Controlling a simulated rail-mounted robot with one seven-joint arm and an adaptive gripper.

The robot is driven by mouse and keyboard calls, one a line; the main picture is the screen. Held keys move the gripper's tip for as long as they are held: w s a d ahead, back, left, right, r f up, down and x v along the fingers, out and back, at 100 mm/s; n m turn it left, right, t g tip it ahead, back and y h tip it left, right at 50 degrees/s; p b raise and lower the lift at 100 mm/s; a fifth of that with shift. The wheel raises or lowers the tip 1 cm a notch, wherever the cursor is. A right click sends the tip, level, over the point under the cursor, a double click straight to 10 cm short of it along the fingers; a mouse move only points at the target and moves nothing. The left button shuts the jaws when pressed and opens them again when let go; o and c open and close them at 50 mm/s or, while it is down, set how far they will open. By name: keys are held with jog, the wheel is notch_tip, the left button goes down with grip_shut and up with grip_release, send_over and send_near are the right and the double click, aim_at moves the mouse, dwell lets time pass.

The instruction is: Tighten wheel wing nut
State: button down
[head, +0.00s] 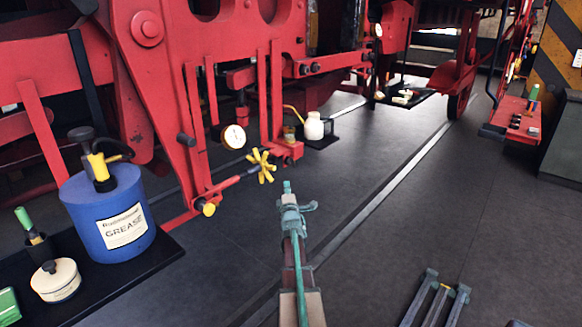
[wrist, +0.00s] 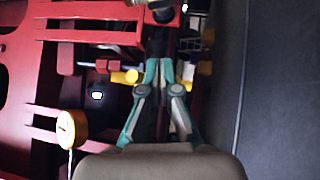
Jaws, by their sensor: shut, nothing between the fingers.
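A yellow star-shaped hand nut (head: 262,166) sits on the end of a short red shaft on the red locomotive frame in the head view. A smaller round yellow knob (head: 209,209) is lower left of it. My gripper (head: 287,186) is just right of and below the star nut in the picture, apart from it, with teal fingers. In the wrist view my gripper (wrist: 160,66) has its fingers shut together with nothing held. Yellow parts show around and behind the fingers there, partly hidden; I cannot tell which is the nut.
A round gauge (head: 234,137) hangs left of the star nut. A blue grease drum (head: 108,216) and a cream pot (head: 55,280) stand on a black mat at the left. A cream oil can (head: 313,127) stands behind. The dark floor (head: 400,215) to the right is mostly clear.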

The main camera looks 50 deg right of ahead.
jog(key=n, duration=0.1)
jog(key=p, duration=0.3)
send_near(290, 160)
jog(key=x, duration=0.5)
jog(key=shift+w, duration=0.45)
jog(key=shift+d+r+p, duration=0.1)
jog(key=shift+d+p, duration=0.25)
jog(key=shift+d, duration=0.05)
jog(key=shift+s, duration=0.1)
